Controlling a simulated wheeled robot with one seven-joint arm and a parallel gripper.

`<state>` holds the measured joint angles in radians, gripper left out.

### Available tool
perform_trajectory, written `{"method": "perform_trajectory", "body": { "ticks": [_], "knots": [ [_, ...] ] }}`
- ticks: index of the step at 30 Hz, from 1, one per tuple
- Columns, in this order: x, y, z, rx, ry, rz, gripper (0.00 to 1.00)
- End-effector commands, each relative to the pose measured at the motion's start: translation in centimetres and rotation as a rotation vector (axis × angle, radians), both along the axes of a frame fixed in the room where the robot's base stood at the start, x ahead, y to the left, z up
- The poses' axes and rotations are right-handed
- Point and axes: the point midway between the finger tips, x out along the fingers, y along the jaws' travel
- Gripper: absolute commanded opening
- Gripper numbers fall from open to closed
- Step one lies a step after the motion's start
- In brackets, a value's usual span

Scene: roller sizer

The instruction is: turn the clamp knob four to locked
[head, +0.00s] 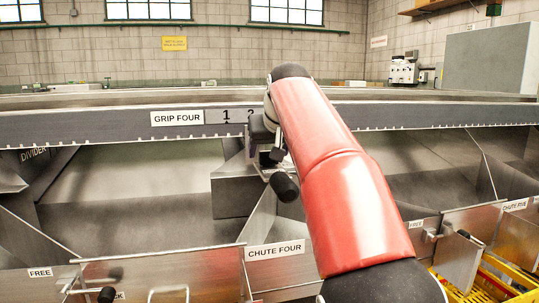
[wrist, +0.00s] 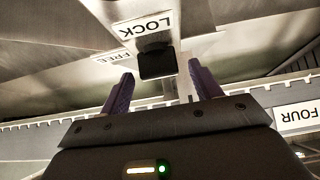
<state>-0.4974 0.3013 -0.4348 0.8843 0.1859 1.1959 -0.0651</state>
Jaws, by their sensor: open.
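The black clamp knob (wrist: 157,64) shows in the wrist view on a pale metal plate, just past my fingertips. A LOCK label (wrist: 145,25) is printed beyond it and a FREE label (wrist: 110,57) lies to its left. My gripper (wrist: 160,72) is open, one purple finger on each side of the knob's line, and holds nothing. I cannot tell whether the fingers touch the knob. In the head view a black knob (head: 284,187) hangs below my wrist, and my arm hides part of the clamp. The GRIP FOUR label (head: 177,118) is on the rail to the left.
The long grey rail (head: 80,131) runs across above steel chutes. The CHUTE FOUR panel (head: 276,250) is below. Other black-ended handles (head: 107,294) stand at lower left and right. A yellow crate (head: 490,285) is at lower right.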

Motion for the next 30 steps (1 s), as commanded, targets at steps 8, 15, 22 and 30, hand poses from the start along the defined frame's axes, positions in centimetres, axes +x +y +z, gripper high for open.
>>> {"method": "perform_trajectory", "body": {
  "ticks": [8, 15, 22, 30],
  "knots": [
    [1.11, 0.23, -1.13, 0.001, -0.001, 0.001, 0.64],
    [1.11, 0.22, -1.12, 0.001, -0.001, 0.001, 0.56],
    [1.10, 0.22, -1.11, 0.001, -0.001, 0.001, 0.26],
    [1.08, 0.26, -1.07, 0.001, 0.000, -0.015, 0.19]
  ]
}}
